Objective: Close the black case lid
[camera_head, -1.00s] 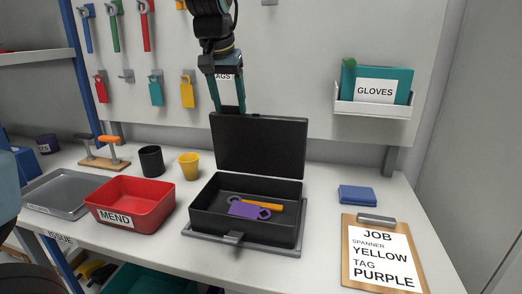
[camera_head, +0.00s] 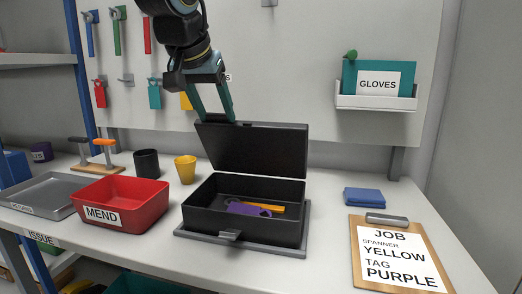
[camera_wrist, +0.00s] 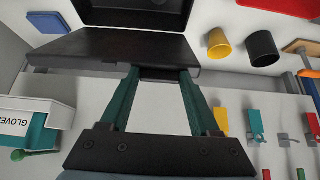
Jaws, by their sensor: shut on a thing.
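The black case (camera_head: 240,222) stands on the bench with its lid (camera_head: 258,150) raised at the back, tilted above the open base. A purple tag (camera_head: 245,209) and an orange-handled spanner (camera_head: 270,207) lie inside the base. My gripper (camera_head: 217,116) is at the left part of the lid's top edge, with its teal fingers apart on either side of a short piece of that edge and shut on it. In the wrist view, the fingertips (camera_wrist: 160,73) meet the edge of the lid (camera_wrist: 115,47). The exact contact is partly hidden.
A red MEND bin (camera_head: 125,203), a black cup (camera_head: 147,163) and a yellow cup (camera_head: 186,170) stand left of the case. A blue block (camera_head: 365,197) and a clipboard (camera_head: 400,255) lie to the right. A glove holder (camera_head: 375,103) hangs on the back wall.

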